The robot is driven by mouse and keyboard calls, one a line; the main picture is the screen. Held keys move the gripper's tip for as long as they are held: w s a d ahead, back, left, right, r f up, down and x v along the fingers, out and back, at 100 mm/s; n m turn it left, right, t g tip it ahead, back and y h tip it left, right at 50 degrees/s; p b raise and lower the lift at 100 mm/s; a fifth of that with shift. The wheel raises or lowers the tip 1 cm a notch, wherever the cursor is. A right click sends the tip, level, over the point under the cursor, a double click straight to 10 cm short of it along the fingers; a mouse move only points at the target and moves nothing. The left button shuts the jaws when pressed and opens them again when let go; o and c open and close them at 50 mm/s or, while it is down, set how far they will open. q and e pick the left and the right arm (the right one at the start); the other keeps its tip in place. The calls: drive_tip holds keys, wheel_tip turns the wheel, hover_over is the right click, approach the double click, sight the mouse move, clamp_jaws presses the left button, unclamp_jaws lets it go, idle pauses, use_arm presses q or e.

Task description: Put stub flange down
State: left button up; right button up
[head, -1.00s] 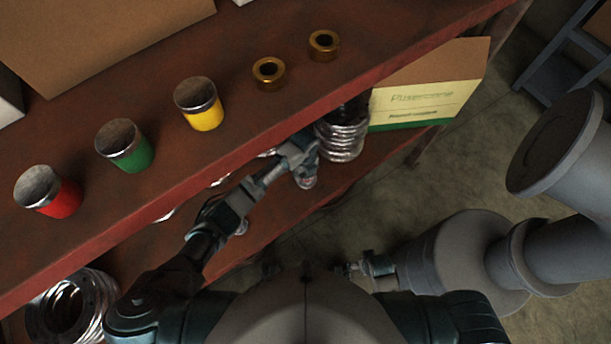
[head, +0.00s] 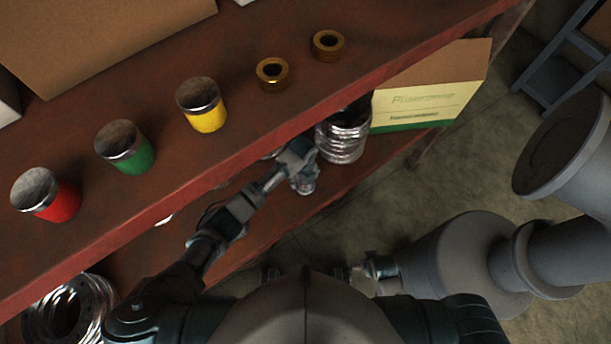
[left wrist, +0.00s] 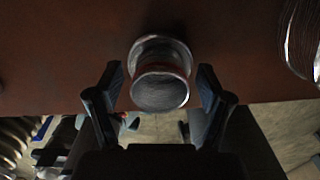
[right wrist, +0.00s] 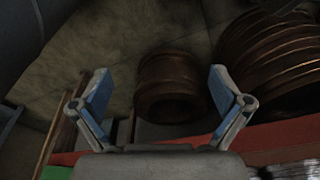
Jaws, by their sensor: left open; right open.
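The stub flange (left wrist: 160,92) is a shiny metal piece with a wide rim and a round end. In the left wrist view it stands on the red-brown lower shelf (left wrist: 60,70), between the fingers of my left gripper (left wrist: 161,80). Those fingers are open, with a visible gap on each side of the flange. In the head view the flange (head: 306,187) shows only partly below the left gripper (head: 302,174). My right gripper (right wrist: 158,74) is open and empty, held low away from the shelf.
Red (head: 46,193), green (head: 125,146) and yellow (head: 202,104) metal-topped cups and brass rings (head: 272,73) stand on the upper shelf. Metal bellows (head: 342,137) and a carton (head: 425,90) sit to the right of the left gripper. Large grey pipework (head: 470,255) fills the right side.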

use_arm(q)
wheel_tip(320, 180, up, 12)
drive_tip(key=p, duration=0.3)
use_arm(e)
wheel_tip(320, 180, down, 8)
drive_tip(key=s, duration=0.2)
drive_tip(key=shift+r, duration=0.15)
use_arm(q)
drive_tip(key=shift+a, duration=0.1)
use_arm(e)
drive_tip(key=shift+w+a, duration=0.1)
drive_tip(key=shift+a, duration=0.05)
use_arm(q)
drive_tip(key=shift+d, duration=0.2)
use_arm(e)
drive_tip(key=shift+d, duration=0.2)
